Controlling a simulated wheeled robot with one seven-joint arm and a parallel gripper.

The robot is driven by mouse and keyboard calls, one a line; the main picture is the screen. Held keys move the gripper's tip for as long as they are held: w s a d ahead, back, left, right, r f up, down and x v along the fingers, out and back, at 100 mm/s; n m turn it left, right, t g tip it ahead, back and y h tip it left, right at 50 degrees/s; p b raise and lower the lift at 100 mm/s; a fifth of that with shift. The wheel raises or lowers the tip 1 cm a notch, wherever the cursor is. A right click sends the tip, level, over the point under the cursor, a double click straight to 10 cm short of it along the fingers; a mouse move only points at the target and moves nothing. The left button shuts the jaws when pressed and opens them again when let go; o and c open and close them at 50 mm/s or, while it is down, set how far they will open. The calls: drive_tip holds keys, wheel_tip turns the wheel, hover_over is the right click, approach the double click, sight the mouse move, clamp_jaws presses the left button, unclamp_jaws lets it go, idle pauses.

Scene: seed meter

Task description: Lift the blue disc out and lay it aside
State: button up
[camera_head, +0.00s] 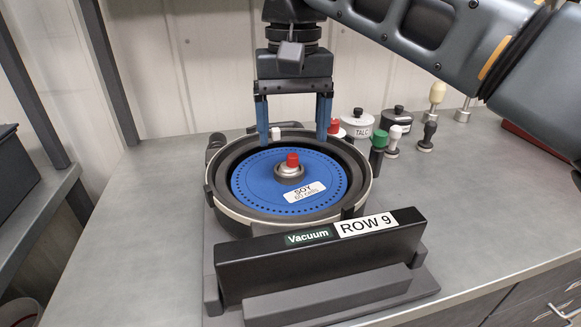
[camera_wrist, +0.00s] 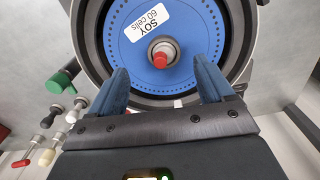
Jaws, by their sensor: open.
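The blue disc (camera_head: 256,180), labelled "SOY 60 cells", lies flat inside the round dark housing (camera_head: 223,210) of the seed meter. A hub with a red cap (camera_head: 292,159) stands at its centre. My gripper (camera_head: 296,140) is open and empty, pointing down over the far side of the disc, with blue fingers apart. In the wrist view the disc (camera_wrist: 195,68) and red-capped hub (camera_wrist: 160,60) show beyond my spread fingers (camera_wrist: 162,85). I cannot tell whether the fingertips touch anything.
A black front block (camera_head: 320,260) carries "Vacuum" and "ROW 9" labels. A green-topped knob (camera_head: 379,139) stands at the housing's right. A TALC container (camera_head: 357,124), a dark jar (camera_head: 398,118) and several handled tools stand behind right.

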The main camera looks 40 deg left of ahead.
drive_tip(key=f, duration=0.7)
drive_tip(key=shift+s+a, duration=0.1)
drive_tip(key=shift+a, duration=0.15)
drive_tip(key=shift+r, duration=0.1)
drive_tip(key=c, duration=1.1)
wheel_tip(320, 180, up, 10)
drive_tip(key=shift+r, duration=0.1)
wheel_tip(320, 180, up, 7)
drive_tip(key=p, duration=0.8)
hover_over(289, 162)
idle(0.9)
